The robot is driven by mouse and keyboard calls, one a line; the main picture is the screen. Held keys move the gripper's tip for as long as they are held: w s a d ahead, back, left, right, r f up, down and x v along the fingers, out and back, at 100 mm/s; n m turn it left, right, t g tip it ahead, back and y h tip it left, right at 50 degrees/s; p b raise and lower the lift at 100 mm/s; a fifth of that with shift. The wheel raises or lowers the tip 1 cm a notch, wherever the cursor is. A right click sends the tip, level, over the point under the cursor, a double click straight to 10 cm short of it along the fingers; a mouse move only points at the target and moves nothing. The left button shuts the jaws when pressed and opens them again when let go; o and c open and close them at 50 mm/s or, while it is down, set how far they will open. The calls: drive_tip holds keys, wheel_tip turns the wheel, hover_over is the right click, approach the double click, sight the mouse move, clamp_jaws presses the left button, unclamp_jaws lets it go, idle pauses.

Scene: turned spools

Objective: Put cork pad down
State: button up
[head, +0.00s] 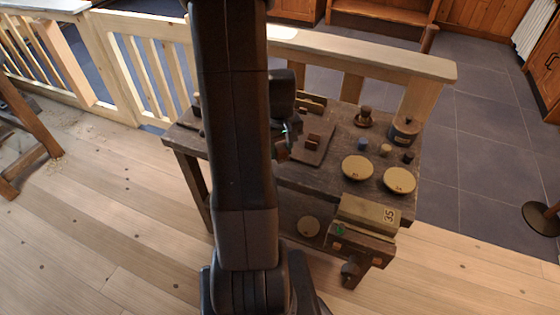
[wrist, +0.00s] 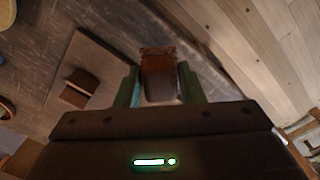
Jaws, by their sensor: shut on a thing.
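My gripper (wrist: 158,85) has its green fingers on both sides of a small brown block (wrist: 158,68), apparently the cork pad, and is shut on it. The block's lower part is dark and its far end is redder and rough. In the head view my arm hides most of the gripper and the held block cannot be made out. The gripper is over the left-middle part of the dark workbench (head: 320,180). Whether the block touches the bench top (wrist: 115,30) cannot be told.
A dark board (head: 322,135) with a small brown block (head: 313,142) lies beside the gripper. Two tan discs (head: 357,167) (head: 400,180), a labelled tin (head: 403,133) and several small turned pieces occupy the bench's right side. A pale railing (head: 350,54) runs behind.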

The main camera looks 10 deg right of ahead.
drive_tip(key=shift+f, duration=2.6)
drive_tip(key=shift+f+b, duration=0.2)
drive_tip(key=shift+b, duration=0.1)
drive_tip(key=o, duration=1.2)
drive_tip(key=shift+r, duration=0.15)
wheel_tip(320, 180, up, 12)
drive_tip(key=shift+r+p, duration=0.1)
drive_tip(key=shift+p, duration=0.55)
hover_over(281, 169)
drive_tip(key=shift+f+b, duration=0.4)
drive_tip(key=shift+f, duration=3.95)
